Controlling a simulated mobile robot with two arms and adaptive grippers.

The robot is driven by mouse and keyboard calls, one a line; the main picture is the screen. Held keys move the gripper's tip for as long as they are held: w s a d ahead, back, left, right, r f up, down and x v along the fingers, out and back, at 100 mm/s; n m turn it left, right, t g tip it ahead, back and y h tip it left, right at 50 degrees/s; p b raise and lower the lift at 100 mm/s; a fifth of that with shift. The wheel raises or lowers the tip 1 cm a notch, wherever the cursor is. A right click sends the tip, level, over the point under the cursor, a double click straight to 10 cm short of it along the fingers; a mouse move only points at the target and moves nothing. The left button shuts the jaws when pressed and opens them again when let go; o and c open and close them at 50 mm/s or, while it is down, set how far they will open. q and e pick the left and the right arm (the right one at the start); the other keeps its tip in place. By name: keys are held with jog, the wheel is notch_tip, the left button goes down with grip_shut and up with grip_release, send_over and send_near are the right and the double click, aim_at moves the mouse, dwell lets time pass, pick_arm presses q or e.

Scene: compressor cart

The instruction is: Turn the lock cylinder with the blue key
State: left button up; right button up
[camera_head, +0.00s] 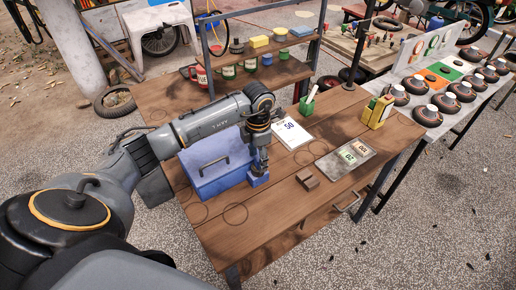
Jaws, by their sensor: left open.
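My left arm reaches in from the left over the wooden workbench (300,215). My left gripper (261,170) points down, right above a small blue block (258,181) at the front right corner of a blue metal box (215,180) with a handle. The gripper is open; its fingers are small and dark here, and I cannot tell whether they touch the block. I cannot make out a blue key or a lock cylinder; they may be hidden by the gripper or too small. My right gripper is not in view.
Shelves (255,77) with mugs rise behind. The front of the bench is mostly clear.

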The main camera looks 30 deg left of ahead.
pick_arm(q)
grip_shut()
jog(key=shift+n+p, duration=0.3)
jog(key=shift+n, duration=1.7)
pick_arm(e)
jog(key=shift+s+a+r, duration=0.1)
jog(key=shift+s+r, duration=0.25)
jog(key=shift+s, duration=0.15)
pick_arm(q)
jog(key=shift+c, duration=0.2)
grip_release()
